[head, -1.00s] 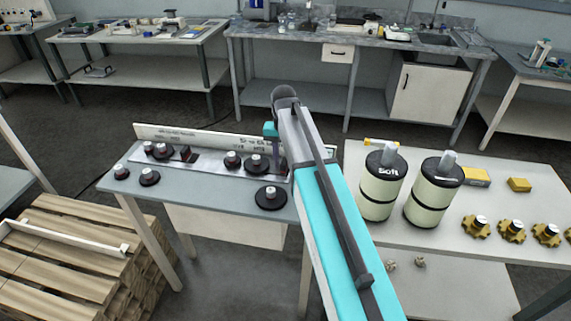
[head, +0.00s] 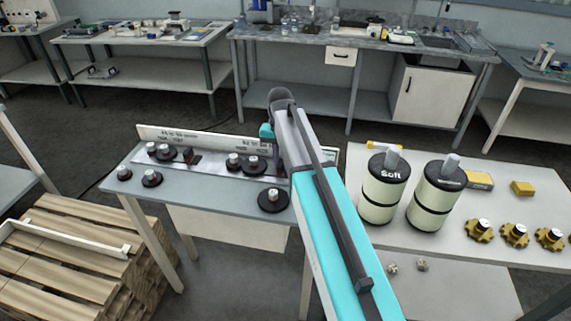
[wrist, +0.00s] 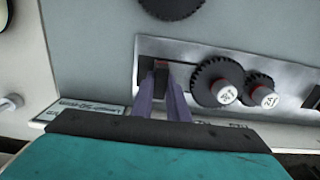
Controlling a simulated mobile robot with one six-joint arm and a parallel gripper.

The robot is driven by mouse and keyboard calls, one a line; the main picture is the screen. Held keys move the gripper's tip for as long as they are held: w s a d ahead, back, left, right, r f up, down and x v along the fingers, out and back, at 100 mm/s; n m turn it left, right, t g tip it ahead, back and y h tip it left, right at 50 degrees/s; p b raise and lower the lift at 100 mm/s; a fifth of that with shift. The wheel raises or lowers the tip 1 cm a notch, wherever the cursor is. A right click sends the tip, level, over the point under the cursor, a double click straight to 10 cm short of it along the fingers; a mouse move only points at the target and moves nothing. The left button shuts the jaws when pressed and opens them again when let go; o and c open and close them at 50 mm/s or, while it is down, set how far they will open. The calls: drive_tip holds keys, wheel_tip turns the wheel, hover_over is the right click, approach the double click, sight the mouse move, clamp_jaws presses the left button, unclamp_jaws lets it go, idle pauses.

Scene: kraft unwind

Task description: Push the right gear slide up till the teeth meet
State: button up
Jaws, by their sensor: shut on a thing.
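The right gear slide's small dark, red-topped knob (wrist: 161,66) stands in a slot of a metal plate (wrist: 285,70). My gripper (wrist: 163,85) is shut on it, one purple finger on each side. A larger dark gear (wrist: 209,72) and a smaller one (wrist: 262,79), both with white-topped pegs, sit beside my gripper. Their rims look touching or nearly so; I cannot tell whether the teeth mesh. In the head view the larger gear (head: 252,169) and smaller gear (head: 233,168) show left of my arm. The arm hides the knob and fingertips there.
A white labelled strip (head: 215,142) runs along the table's back edge. Left on the plate is another gear pair (head: 160,155) with its own dark knob (head: 192,157). A loose large gear (head: 273,205) lies in front. Canisters (head: 380,190) stand on the right table.

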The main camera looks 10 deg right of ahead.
drive_tip(key=o, duration=0.8)
drive_tip(key=shift+r, duration=0.15)
drive_tip(key=shift+r+p, duration=4.25)
drive_tip(key=shift+r, duration=2.5)
drive_tip(key=shift+s, duration=0.1)
